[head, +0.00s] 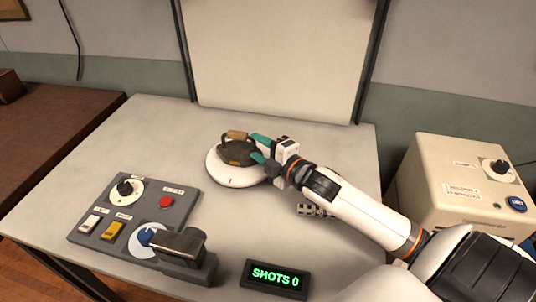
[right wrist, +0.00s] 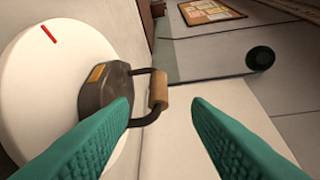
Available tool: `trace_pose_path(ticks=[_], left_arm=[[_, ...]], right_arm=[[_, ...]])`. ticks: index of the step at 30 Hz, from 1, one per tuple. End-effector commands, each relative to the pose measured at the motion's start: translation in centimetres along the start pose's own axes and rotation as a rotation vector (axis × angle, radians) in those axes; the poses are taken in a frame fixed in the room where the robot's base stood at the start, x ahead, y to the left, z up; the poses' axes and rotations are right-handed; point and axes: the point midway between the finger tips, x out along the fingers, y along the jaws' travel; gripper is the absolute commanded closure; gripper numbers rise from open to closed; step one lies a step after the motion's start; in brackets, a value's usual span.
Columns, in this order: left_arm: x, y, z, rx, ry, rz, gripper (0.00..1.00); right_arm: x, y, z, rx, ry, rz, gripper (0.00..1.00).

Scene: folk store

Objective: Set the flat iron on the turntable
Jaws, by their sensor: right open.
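The flat iron (head: 240,154) is dark metal with a tan wooden handle. My right gripper (head: 260,150) is at the iron's right side. Its teal fingers (right wrist: 160,105) are spread wide and do not grip the handle; the left finger hides part of the iron. My left gripper is not in view.
A grey control panel (head: 185,192) with knobs and buttons lies at the table's front left. A dark device (head: 180,243) and a "SHOTS 0" display (head: 275,279) stand at the front. A cream box (head: 447,172) is at right. A white backdrop (head: 275,50) rises behind.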

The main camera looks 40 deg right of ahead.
Motion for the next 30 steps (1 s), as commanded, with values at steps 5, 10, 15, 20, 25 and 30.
trace_pose_path(ticks=[5,10,15,20,25,30], left_arm=[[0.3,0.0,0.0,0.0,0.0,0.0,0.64],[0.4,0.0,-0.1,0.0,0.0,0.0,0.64],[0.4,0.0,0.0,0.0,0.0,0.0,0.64],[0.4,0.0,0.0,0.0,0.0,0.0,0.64],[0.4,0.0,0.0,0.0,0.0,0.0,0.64],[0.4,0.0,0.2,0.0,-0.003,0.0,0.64]], right_arm=[[-2.3,0.1,0.0,0.0,0.0,0.001,0.56],[-3.1,0.0,0.0,0.001,0.0,0.0,0.56],[-3.2,-0.1,0.0,0.001,0.0,-0.001,0.56],[-3.2,0.0,0.0,0.001,0.0,0.0,0.56],[-3.2,0.0,0.0,0.001,0.0,0.0,0.56],[-3.2,0.0,0.0,0.001,0.0,0.0,0.56]])
